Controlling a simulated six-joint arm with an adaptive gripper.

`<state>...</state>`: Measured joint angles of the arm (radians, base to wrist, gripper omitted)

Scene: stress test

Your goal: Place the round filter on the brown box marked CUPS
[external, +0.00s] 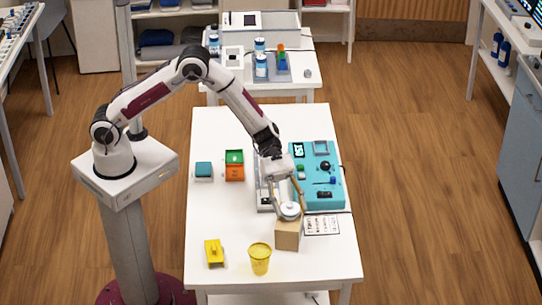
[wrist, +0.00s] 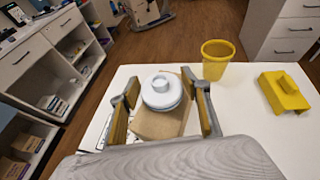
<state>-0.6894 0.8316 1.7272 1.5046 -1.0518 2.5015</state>
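The round filter (wrist: 161,91) is a white disc with a raised round hub. It lies flat on top of the brown box (external: 287,238), and it also shows in the external view (external: 290,210). In the wrist view the box (wrist: 152,124) shows under and in front of the filter. I cannot read any marking on it. My gripper (wrist: 160,82) is above the box with one finger on each side of the filter. The fingers are spread, with a small gap showing at the filter's left side; contact on the right is hard to tell.
A yellow cup (external: 260,258) and a yellow block-like object (external: 214,253) stand left of the box. Orange-green (external: 234,172) and teal (external: 203,170) boxes sit farther left. The table's front right is clear.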

